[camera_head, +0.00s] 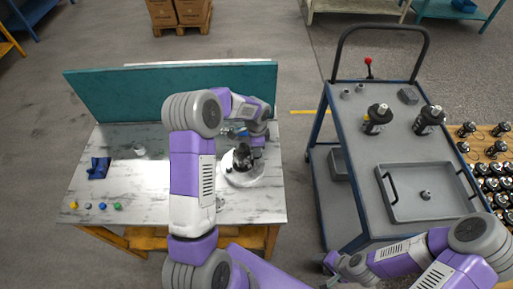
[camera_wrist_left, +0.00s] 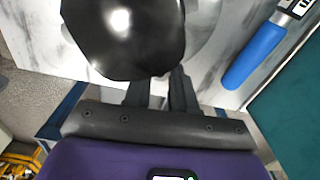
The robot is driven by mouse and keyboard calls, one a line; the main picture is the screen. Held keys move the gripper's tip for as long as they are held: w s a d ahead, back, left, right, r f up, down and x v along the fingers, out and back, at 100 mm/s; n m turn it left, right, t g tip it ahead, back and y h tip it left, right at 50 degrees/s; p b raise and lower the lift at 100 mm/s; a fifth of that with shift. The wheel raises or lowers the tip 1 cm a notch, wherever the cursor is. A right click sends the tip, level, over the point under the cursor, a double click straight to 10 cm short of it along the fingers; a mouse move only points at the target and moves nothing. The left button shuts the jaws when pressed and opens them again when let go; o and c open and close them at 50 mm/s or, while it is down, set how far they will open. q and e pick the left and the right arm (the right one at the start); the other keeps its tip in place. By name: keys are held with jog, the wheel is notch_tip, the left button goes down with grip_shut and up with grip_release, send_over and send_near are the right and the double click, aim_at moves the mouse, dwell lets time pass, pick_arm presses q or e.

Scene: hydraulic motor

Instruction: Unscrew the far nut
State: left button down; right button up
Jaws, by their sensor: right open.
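The dark hydraulic motor (camera_head: 244,153) stands on a round pale base (camera_head: 243,179) on the table, partly covered by my left arm. In the left wrist view a glossy black rounded part (camera_wrist_left: 125,35) fills the top. My left gripper (camera_wrist_left: 157,88) has its two fingers apart with a gap showing between them. Their tips go out of sight behind the black part, so what lies between them is hidden. The far nut cannot be made out. My right gripper (camera_head: 345,268) is open and empty at the lower right, away from the table, near the cart's front.
A blue-handled tool (camera_wrist_left: 254,55) lies beside the motor. A dark blue object (camera_head: 98,168) and several small coloured pieces (camera_head: 102,206) lie on the table's left. A teal panel (camera_head: 130,95) backs the table. A cart (camera_head: 365,180) with a tray (camera_head: 398,213) stands right.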

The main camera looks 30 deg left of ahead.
pick_arm(q)
jog(key=shift+n+b, duration=0.3)
jog(key=shift+n, duration=0.4)
jog(key=n, duration=0.2)
jog(key=shift+n+b, duration=0.35)
jog(key=shift+n, duration=0.85)
jog(key=n, duration=0.4)
jog(key=shift+r+n+b, duration=0.1)
jog(key=shift+n+b, duration=0.2)
jog(key=c, duration=1.2)
grip_release()
